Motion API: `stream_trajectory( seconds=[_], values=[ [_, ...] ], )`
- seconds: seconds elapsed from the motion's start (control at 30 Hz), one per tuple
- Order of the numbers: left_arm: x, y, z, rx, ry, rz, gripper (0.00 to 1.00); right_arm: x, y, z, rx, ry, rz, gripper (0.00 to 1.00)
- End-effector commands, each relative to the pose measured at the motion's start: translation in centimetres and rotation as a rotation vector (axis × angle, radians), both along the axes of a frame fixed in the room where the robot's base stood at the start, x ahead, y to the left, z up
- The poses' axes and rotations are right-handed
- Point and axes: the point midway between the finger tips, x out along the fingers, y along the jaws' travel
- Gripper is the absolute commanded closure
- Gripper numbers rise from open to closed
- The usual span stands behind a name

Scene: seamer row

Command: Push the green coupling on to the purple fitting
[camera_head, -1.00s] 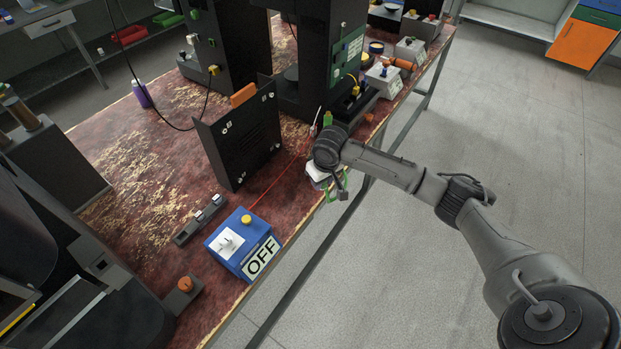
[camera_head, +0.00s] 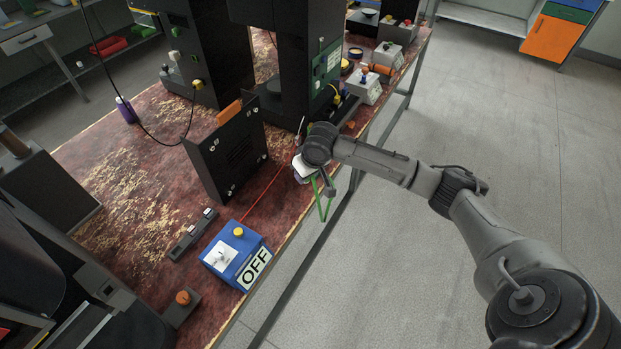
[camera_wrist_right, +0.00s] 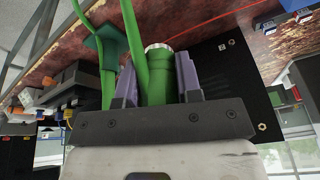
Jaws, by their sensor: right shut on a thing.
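The green coupling (camera_wrist_right: 158,80) is a green cylinder with a silvery ring at its far end. My right gripper (camera_wrist_right: 157,72) is shut on it, with one greyish-purple finger on each side. A green hose (camera_wrist_right: 133,40) runs close by the coupling and also hangs below my right wrist at the table's front edge in the head view (camera_head: 322,203). There my right wrist hides the fingers and the coupling. I cannot make out the purple fitting with certainty; a purple bottle-like thing (camera_head: 125,110) stands far off at the table's back left. My left gripper is not in view.
A black upright panel (camera_head: 228,155) stands left of my right wrist. A blue box marked OFF (camera_head: 237,254) with a red cable sits nearer on the table (camera_head: 130,185). Dark machines (camera_head: 310,60) stand behind. The floor right of the table is open.

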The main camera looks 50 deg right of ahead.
Motion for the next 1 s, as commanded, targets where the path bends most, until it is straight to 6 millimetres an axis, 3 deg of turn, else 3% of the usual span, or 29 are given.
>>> stream_trajectory(
  seconds=[0.03,0.1,0.67,1.0],
  values=[
    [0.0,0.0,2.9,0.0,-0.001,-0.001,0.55,0.5,0.3,3.5,0.005,-0.029,0.004,0.88],
    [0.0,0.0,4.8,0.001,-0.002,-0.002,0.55,1.2,0.7,6.2,0.011,-0.065,0.006,0.88],
    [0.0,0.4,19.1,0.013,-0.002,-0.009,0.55,6.9,2.7,29.4,0.067,-0.363,-0.003,0.88],
    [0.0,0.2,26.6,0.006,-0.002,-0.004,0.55,12.0,2.8,44.5,0.108,-0.608,-0.016,0.88]
  ],
)
